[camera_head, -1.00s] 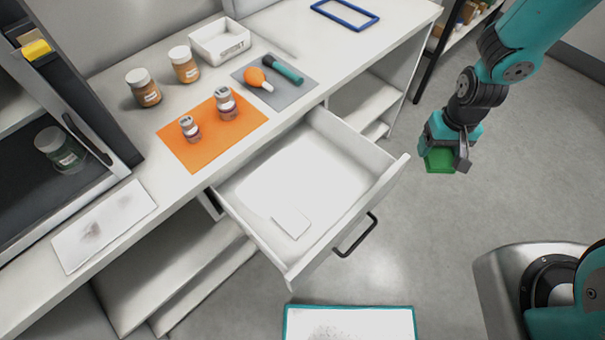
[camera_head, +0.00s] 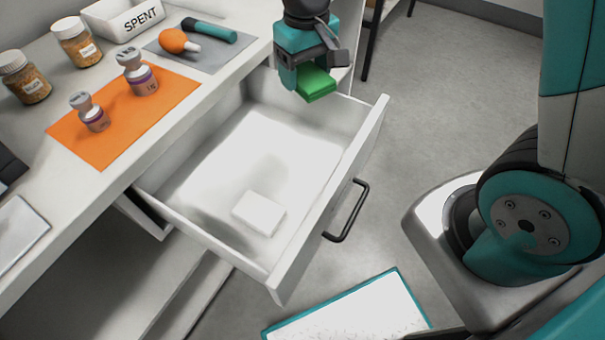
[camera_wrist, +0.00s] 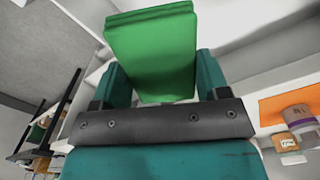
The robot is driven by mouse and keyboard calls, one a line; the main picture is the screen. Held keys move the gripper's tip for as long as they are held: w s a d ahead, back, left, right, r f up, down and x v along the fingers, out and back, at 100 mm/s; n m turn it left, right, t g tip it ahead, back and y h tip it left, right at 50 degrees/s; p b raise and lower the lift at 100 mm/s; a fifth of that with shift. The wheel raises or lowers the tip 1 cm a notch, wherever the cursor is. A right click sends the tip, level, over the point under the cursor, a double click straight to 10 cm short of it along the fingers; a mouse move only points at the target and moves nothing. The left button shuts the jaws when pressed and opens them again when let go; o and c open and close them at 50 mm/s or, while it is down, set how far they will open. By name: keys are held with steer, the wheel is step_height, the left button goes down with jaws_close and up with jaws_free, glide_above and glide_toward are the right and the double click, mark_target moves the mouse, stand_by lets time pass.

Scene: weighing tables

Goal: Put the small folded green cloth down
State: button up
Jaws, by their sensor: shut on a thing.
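The small folded green cloth (camera_head: 316,84) is in my gripper (camera_head: 308,78), which is shut on it. In the head view they are in the air above the far right part of the open drawer (camera_head: 375,128). In the wrist view the green cloth (camera_wrist: 152,50) sticks out between the two teal fingers of my gripper (camera_wrist: 155,80). The drawer holds a small white block or folded piece (camera_head: 259,213) near its front; most of the drawer floor is bare.
On the counter, an orange mat (camera_head: 95,150) bears two small weights or bottles. A grey mat (camera_head: 205,55) holds an orange bulb and a teal tool. A tray marked SPENT (camera_head: 122,22) and two jars stand behind. A teal-edged white mat (camera_head: 350,315) lies low in front.

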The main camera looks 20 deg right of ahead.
mark_target(302, 154)
steer(key=shift+s+a+f+b, duration=0.3)
steer(key=shift+a+b, duration=0.25)
steer(key=shift+b, duration=0.2)
steer(key=shift+s+a+f, duration=0.1)
step_height(302, 154, down, 19)
steer(key=b, duration=0.3)
steer(key=shift+f, duration=0.15)
steer(key=shift+f, duration=0.15)
steer(key=o, duration=0.8)
steer(key=shift+o, duration=0.2)
